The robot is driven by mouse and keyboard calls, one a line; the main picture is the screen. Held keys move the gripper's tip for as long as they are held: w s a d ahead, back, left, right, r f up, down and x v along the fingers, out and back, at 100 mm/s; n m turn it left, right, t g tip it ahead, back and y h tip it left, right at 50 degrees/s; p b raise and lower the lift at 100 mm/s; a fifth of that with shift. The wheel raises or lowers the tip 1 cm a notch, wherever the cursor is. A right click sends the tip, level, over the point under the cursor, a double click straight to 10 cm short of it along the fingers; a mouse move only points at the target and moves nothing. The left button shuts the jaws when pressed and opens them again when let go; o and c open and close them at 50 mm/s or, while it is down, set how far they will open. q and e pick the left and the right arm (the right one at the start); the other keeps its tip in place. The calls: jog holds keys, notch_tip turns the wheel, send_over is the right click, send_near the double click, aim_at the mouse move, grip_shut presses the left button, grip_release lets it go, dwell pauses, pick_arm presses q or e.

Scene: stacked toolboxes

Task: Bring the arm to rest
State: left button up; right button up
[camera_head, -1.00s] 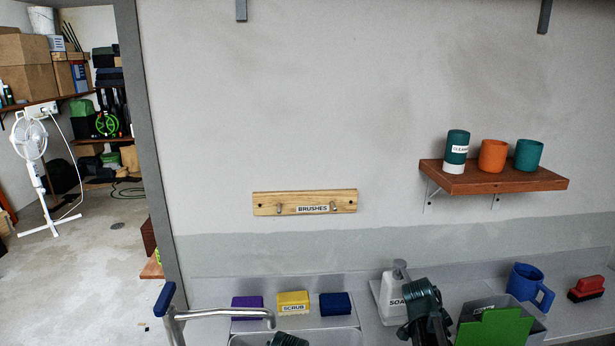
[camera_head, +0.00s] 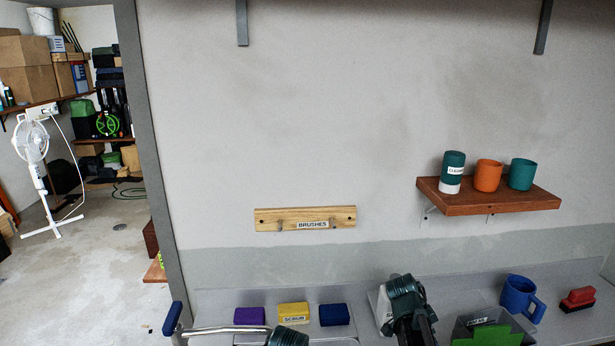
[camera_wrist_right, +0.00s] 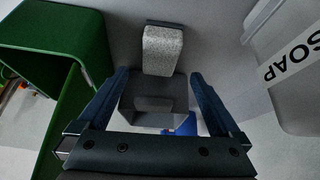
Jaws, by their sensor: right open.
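A blue mug (camera_head: 517,297), a red brush (camera_head: 579,298) and a green panel (camera_head: 492,337) are at the right. A wall shelf (camera_head: 490,200) holds a bottle and two cups.

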jog(key=p+v, duration=0.3)
jog(key=v, duration=0.2)
jog(key=b+x, duration=1.1)
jog(key=x, duration=0.2)
jog(key=shift+a+f, duration=0.1)
jog(key=shift+f, duration=0.05)
notch_tip(320, 180, up, 5)
jog(key=p, duration=0.4)
jog(key=shift+a+f+p, duration=0.15)
jog(key=shift+a+p, duration=0.05)
jog(key=shift+p, duration=0.15)
jog(key=a, duration=0.5)
jog(key=s+a, duration=0.1)
jog(key=a, duration=1)
jog(key=shift+s+f+b, duration=0.35)
jog(key=shift+b, duration=0.05)
jog(key=shift+s+a, duration=0.15)
jog(key=shift+a, duration=0.6)
